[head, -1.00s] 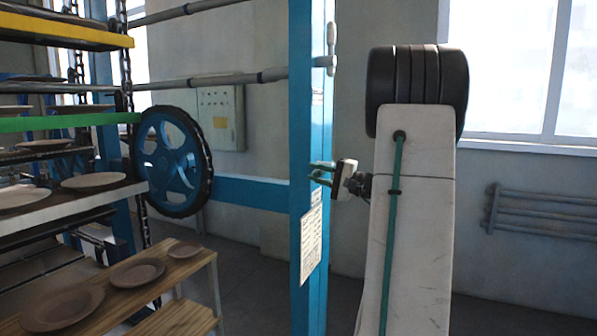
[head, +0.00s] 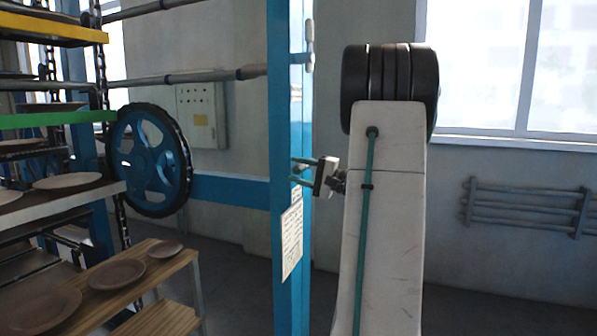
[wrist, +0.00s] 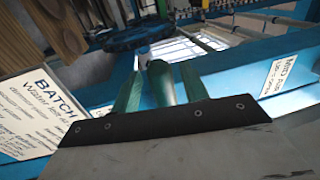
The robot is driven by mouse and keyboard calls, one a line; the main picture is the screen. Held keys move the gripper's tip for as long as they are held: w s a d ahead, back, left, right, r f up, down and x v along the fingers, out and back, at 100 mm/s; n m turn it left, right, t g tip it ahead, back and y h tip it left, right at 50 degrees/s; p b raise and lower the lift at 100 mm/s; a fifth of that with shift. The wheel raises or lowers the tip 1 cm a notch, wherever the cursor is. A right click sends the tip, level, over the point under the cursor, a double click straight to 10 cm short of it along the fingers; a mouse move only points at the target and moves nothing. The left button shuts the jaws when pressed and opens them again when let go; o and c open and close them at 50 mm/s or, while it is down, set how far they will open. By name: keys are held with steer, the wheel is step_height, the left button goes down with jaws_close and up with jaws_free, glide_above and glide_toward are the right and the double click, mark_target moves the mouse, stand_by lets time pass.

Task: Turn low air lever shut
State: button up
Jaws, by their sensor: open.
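My gripper (head: 296,170) is at the blue post (head: 282,120) in the head view, just above a paper notice on it. Its green fingers are apart. In the wrist view, a rounded handle-like piece (wrist: 160,83), which looks like the low air lever, lies between the open fingers of my gripper (wrist: 162,74). I cannot tell whether the fingers touch it. The low lever cannot be made out in the head view. Another lever with a pale handle (head: 309,45) is higher on the post.
A blue wheel (head: 150,160) and a rack with plates stand at the left. A wooden bench (head: 165,262) with plates is in front. Printed signs (wrist: 30,110) and (wrist: 285,73) flank the fingers. Wall pipes (head: 530,207) are at the right.

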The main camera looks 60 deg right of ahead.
steer(key=v, duration=0.7)
steer(key=shift+s, duration=0.15)
stand_by(0.3)
